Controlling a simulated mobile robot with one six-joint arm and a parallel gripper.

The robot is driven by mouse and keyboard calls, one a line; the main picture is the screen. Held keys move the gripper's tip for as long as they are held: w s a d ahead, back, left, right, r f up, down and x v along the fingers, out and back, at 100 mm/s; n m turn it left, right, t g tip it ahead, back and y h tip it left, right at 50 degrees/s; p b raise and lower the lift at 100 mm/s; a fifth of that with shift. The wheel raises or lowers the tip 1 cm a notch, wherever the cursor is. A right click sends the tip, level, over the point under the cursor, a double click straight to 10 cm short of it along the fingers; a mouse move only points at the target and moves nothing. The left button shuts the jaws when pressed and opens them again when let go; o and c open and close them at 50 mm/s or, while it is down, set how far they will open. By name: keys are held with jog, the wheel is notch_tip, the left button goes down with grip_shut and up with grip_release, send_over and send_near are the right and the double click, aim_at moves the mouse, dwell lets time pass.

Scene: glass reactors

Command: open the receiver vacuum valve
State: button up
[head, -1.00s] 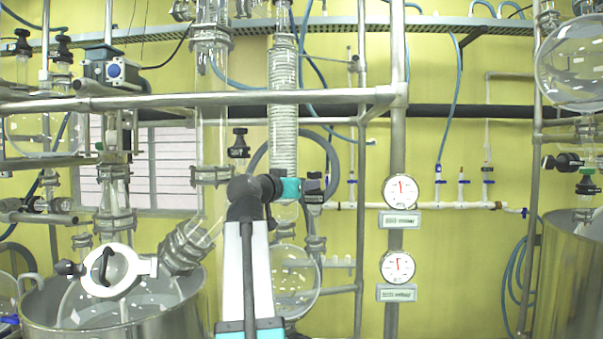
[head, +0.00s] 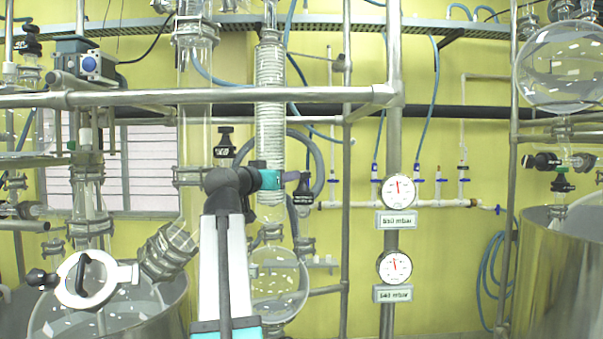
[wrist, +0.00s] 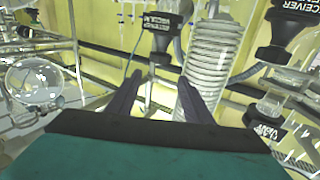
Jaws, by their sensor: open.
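My gripper (wrist: 158,98) is open and empty, its two dark fingers spread apart in the wrist view. In the head view my gripper (head: 292,177) points right, close to a black valve knob (head: 307,186) beside the coiled condenser. In the wrist view a black labelled valve (wrist: 160,32) lies beyond the fingertips, between their lines; its small label seems to end in "VACUUM". Another black valve (wrist: 284,30) at the upper right has a label reading "RECEIVER" with its second line cut off. Contact with a valve is not visible.
The coiled glass condenser (head: 270,110) stands right behind my gripper, with a round glass flask (head: 278,285) below. A third black labelled knob (wrist: 264,122) is to the right of the fingers. A steel rail (head: 200,97) crosses above. Two gauges (head: 398,191) hang on a post at right.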

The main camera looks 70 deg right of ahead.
aim_at(303, 175)
jog(key=d+p, duration=0.1)
jog(key=d, duration=0.3)
jog(key=s+d+p, duration=0.1)
jog(key=d+p, duration=0.1)
jog(key=d, duration=0.2)
jog(key=d+p, duration=0.1)
jog(key=d, duration=0.2)
jog(key=shift+s+d+r, duration=0.1)
jog(key=shift+s+d, duration=0.1)
jog(key=shift+d, duration=0.2)
jog(key=shift+s+d+p, duration=0.15)
jog(key=shift+d+p, duration=0.35)
jog(key=shift+d, duration=0.3)
jog(key=c, duration=0.8)
jog(key=shift+a+f, duration=0.1)
jog(key=shift+f, duration=0.1)
jog(key=shift+r, duration=0.1)
